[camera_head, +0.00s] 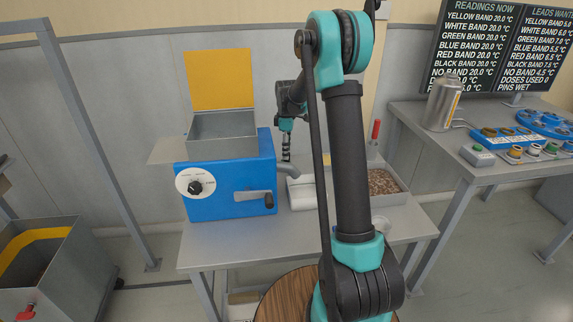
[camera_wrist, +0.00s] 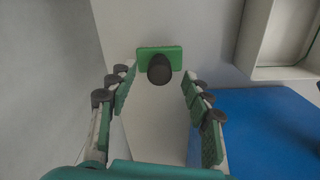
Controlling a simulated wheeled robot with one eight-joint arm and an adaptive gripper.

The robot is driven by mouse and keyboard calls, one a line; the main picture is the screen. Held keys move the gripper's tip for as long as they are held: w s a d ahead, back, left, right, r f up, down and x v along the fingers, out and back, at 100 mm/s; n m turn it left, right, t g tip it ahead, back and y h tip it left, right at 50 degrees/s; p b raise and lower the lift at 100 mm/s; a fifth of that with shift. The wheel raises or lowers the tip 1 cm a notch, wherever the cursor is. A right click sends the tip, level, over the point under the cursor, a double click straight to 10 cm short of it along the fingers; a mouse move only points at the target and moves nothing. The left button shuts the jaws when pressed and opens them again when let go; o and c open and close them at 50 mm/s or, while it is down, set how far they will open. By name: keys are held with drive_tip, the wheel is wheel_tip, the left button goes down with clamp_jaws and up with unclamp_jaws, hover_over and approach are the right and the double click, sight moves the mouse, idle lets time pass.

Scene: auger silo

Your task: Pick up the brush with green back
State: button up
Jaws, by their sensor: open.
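A green block with a dark round knob (camera_wrist: 147,53), which looks like the brush with the green back, shows at the upper middle of the wrist view. My gripper (camera_wrist: 158,80) is open, with its two fingers left and right of the brush and a gap on each side. How high the fingertips are above it, I cannot tell. In the head view my gripper (camera_head: 286,148) points down just right of the blue machine. I cannot make out the brush there.
The blue machine (camera_head: 227,180) with its hopper (camera_head: 222,124) stands close on the left. Its spout and a white box (camera_head: 302,194) are near my gripper. A tray of brown pellets (camera_head: 383,182) and a red-handled tool (camera_head: 375,131) are to the right.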

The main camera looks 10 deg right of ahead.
wheel_tip(320, 180, down, 3)
drive_tip(key=shift+f, duration=0.15)
clamp_jaws()
idle(0.4)
